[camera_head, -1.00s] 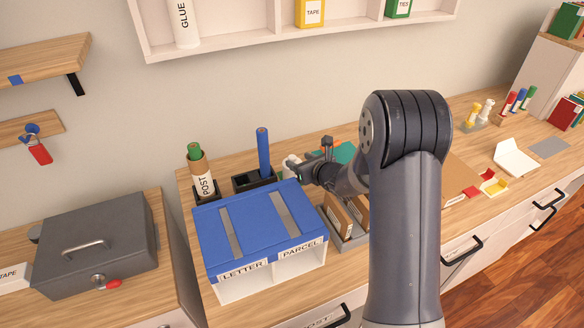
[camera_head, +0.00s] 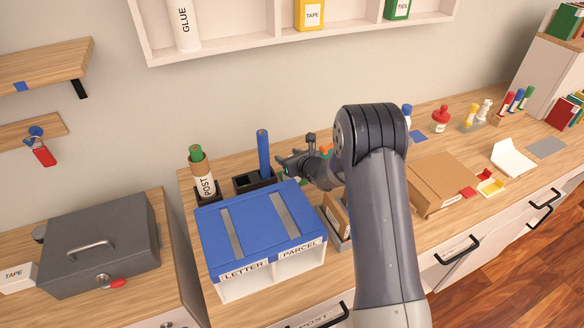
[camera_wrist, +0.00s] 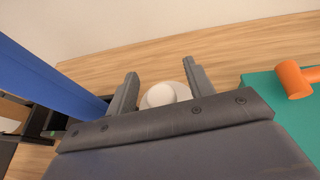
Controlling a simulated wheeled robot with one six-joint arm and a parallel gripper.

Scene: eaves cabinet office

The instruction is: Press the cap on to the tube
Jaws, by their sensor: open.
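The cardboard tube marked POST (camera_head: 205,182) stands slightly tilted in a dark holder at the counter's back left. A green roll (camera_head: 196,154) sticks out of its top. In the wrist view a round white piece, apparently the cap (camera_wrist: 160,95), sits on a wider pale disc. My gripper (camera_wrist: 160,72) is open, with one finger on each side of the white piece; I cannot tell whether they touch it. In the head view my gripper (camera_head: 284,164) is right of the blue roll, and the white piece is hidden there.
A blue roll (camera_head: 263,152) stands in a black holder (camera_head: 242,184), close left of my gripper. The blue-topped LETTER/PARCEL sorter (camera_head: 245,230) is in front. An orange mallet (camera_wrist: 293,80) lies on a teal mat (camera_wrist: 265,88) to the right. A brown box (camera_head: 440,178) lies farther right.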

